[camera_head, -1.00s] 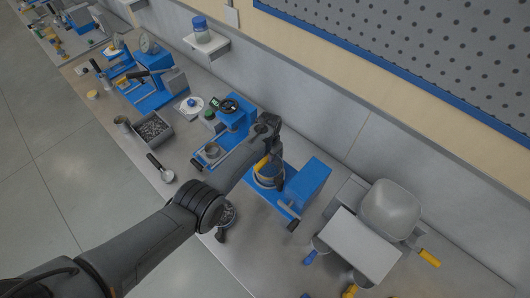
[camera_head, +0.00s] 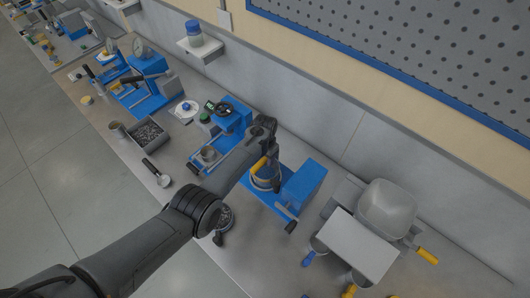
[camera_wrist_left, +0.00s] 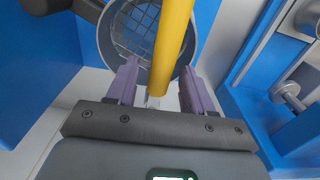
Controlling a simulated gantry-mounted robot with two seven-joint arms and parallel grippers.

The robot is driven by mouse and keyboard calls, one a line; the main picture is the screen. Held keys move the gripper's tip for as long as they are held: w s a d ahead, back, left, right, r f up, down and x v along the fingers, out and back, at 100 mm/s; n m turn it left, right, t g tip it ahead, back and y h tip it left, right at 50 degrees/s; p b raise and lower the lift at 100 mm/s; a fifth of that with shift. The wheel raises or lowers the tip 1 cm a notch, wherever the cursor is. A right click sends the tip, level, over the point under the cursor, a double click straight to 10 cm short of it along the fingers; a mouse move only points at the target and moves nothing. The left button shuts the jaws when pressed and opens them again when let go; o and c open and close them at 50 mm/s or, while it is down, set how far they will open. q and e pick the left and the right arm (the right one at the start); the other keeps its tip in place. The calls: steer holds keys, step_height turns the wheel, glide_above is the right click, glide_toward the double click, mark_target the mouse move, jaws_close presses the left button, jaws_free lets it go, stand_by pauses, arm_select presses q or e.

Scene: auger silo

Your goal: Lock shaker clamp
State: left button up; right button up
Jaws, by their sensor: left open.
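The blue shaker (camera_head: 303,187) stands on the bench right of centre in the head view. A round sieve with a mesh sits on it, and the wrist view shows the mesh (camera_wrist_left: 130,32) from close by. The yellow clamp handle (camera_head: 258,165) rises beside the sieve. In the wrist view the yellow handle (camera_wrist_left: 172,40) runs down between the two fingers of my left gripper (camera_wrist_left: 158,72). These fingers are open, with a gap on both sides of the handle. In the head view my left gripper (camera_head: 267,152) is over the shaker. My right gripper is not in view.
Another blue device (camera_head: 232,118) with a dial stands left of the shaker. A grey bowl (camera_head: 387,207) and a pale flat plate (camera_head: 357,246) are to its right. A tray (camera_head: 149,134) with dark contents lies further left. The wall runs close behind.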

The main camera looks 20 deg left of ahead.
arm_select(q)
step_height(320, 180, up, 11)
steer(key=shift+f+p, duration=0.15)
steer(key=shift+p, duration=0.3)
stand_by(0.4)
